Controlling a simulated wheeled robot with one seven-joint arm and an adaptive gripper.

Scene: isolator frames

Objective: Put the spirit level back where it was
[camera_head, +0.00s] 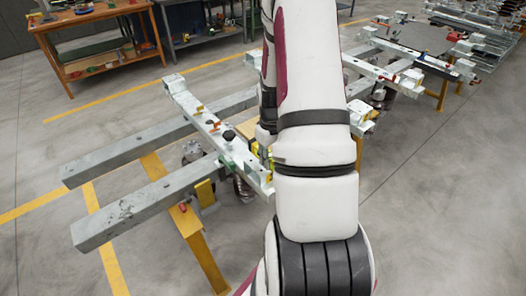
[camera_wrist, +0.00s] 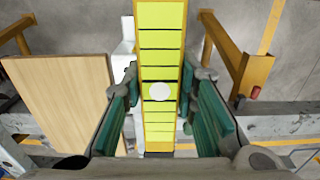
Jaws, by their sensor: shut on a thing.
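The spirit level is a long yellow bar with black cross lines and a white round spot (camera_wrist: 160,50). It runs upright through the middle of the wrist view, between the green-padded fingers of my gripper (camera_wrist: 160,85). The gripper is shut on it. In the head view my arm hides the gripper and most of what is near it. The nearest isolator frame (camera_head: 125,150), with grey beams, lies left of my arm.
Yellow-orange trestles (camera_head: 205,255) stand under the frame. A wooden board (camera_wrist: 65,100) lies left of the gripper in the wrist view. A wooden workbench (camera_head: 105,62) with tools stands at the back left. More frames (camera_head: 430,60) stand at the right. The front-right floor is clear.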

